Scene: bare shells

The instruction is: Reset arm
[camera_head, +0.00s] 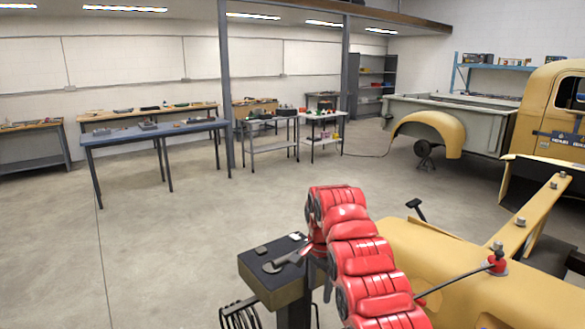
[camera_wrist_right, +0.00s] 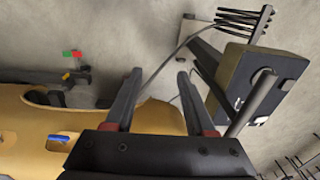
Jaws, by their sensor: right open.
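My right arm is red and segmented, rising from the bottom of the head view and bending over at its top. My right gripper (camera_head: 327,284) hangs below that bend, mostly hidden behind the arm. In the right wrist view my right gripper (camera_wrist_right: 157,98) is open, its two dark fingers spread apart with nothing between them. It is beside a small stand with a dark top (camera_head: 268,284), which also shows in the wrist view (camera_wrist_right: 245,85). My left gripper is not in view.
A yellow vehicle panel (camera_head: 450,275) is close on the right of the arm. It also shows in the wrist view (camera_wrist_right: 30,125). A blue workbench (camera_head: 150,132) and a small cart (camera_head: 268,147) stand farther back. A yellow truck (camera_head: 540,115) is at right. Open floor lies at left.

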